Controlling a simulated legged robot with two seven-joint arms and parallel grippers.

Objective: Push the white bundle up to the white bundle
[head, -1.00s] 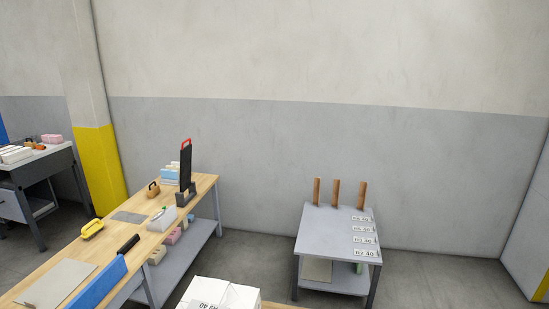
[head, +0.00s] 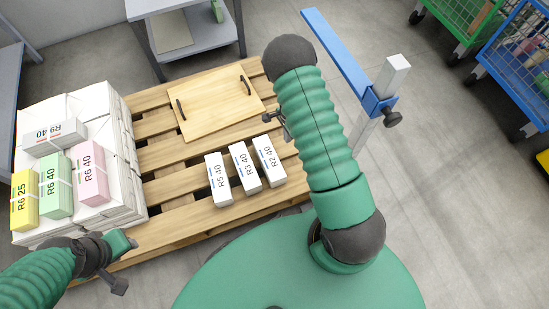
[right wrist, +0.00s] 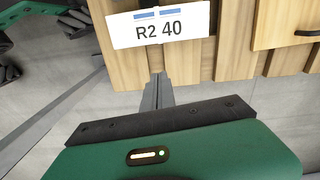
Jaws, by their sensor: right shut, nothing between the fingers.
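Three white bundles lie in a row on the wooden pallet (head: 185,216): R5 40 (head: 217,181), R3 40 (head: 243,167) and R2 40 (head: 269,161). Narrow gaps show between them. A further white bundle, R9 40 (head: 55,136), lies on the white stack at the left. My right gripper (head: 286,134) is beside the far end of R2 40, partly hidden by my arm. In the right wrist view its fingers (right wrist: 157,82) are shut and empty, just short of R2 40 (right wrist: 160,25); I cannot tell whether they touch. My left gripper (head: 128,243) is near the pallet's front left; its jaws are unclear.
A wooden board (head: 213,100) with two black handles lies on the pallet behind the row. The white stack (head: 122,150) also bears yellow, green and pink bundles. A blue bar on a post (head: 387,82) stands at the right. Wheeled crates (head: 515,60) are at the far right.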

